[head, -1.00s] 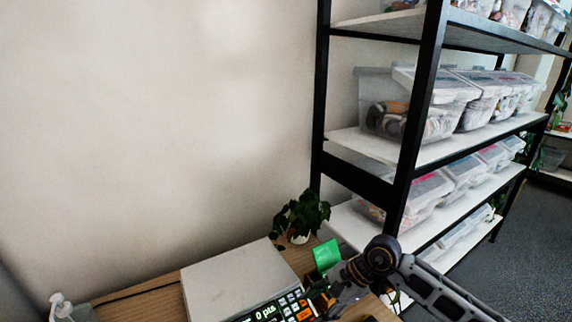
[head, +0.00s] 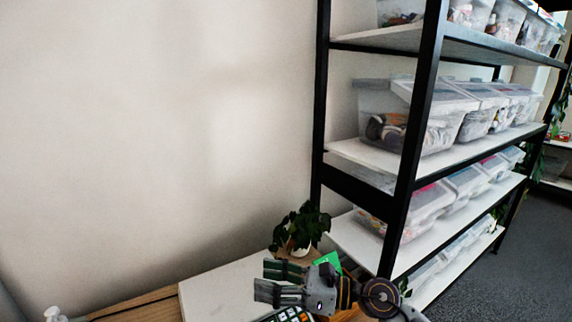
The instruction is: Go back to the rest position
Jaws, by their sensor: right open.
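My right gripper (head: 268,282) shows at the bottom centre of the head view, its fingers pointing left and spread apart with nothing between them. It is in front of the white box-like device (head: 220,288) on the wooden table, above or near the keypad (head: 290,315), which is cut off by the bottom edge. My right arm comes in from the lower right. My left gripper is not in view.
A bright green object (head: 328,260) is partly hidden behind my right gripper. A potted plant (head: 300,232) stands at the table's back. A black-framed shelf (head: 408,180) with clear bins (head: 440,115) rises at the right. A white pump bottle (head: 53,314) is at lower left.

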